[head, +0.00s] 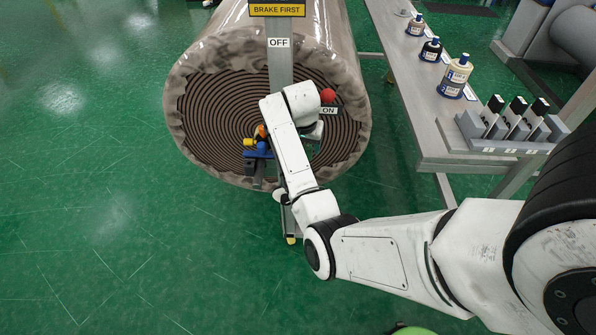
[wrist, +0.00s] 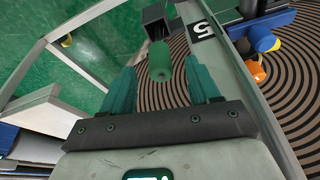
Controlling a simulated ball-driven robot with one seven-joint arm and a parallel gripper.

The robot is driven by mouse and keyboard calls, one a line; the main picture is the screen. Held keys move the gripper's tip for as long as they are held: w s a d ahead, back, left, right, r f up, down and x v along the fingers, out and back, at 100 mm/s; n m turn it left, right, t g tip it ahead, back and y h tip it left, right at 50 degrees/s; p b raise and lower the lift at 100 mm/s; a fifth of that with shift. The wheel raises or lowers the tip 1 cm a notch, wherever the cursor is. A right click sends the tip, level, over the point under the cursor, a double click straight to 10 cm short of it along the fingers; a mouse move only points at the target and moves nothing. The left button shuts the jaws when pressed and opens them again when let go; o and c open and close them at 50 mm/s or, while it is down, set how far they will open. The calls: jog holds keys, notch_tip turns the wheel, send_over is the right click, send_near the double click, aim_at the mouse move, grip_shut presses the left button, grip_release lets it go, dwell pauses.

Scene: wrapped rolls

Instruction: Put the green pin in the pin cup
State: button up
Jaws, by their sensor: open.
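A green pin (wrist: 160,62), a short cylinder, shows in the wrist view between the two teal fingers of my gripper (wrist: 160,72). The fingers are open, with a gap visible on each side of the pin. A dark square box (wrist: 156,20), which looks like the pin cup, is just beyond the pin. The pin's far end meets the box's lower edge in the picture; I cannot tell whether it is inside. In the head view my arm reaches to the post in front of the large roll. My fingers, the pin and the box cannot be made out there.
The wrapped roll (head: 205,120) stands behind a metal post (head: 280,62). A blue bracket (head: 258,151) with yellow and orange parts sits left of my arm. A red knob (head: 327,95) is beside my wrist. A bench (head: 415,105) with bottles stands right. The green floor at left is clear.

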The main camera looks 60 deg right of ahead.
jog(key=s+a+f+n+y, duration=0.1)
jog(key=s+a+n, duration=0.4)
jog(key=a, duration=0.6)
jog(key=s+a+f+n+y+b, duration=0.1)
jog(key=s+a+f+n, duration=0.2)
jog(key=a, duration=0.8)
jog(key=s+a+f+n+y, duration=0.1)
jog(key=s+a+f+n, duration=0.1)
jog(key=s+a+n, duration=0.5)
jog(key=s+a, duration=0.2)
jog(key=a, duration=0.2)
jog(key=shift+b, duration=0.35)
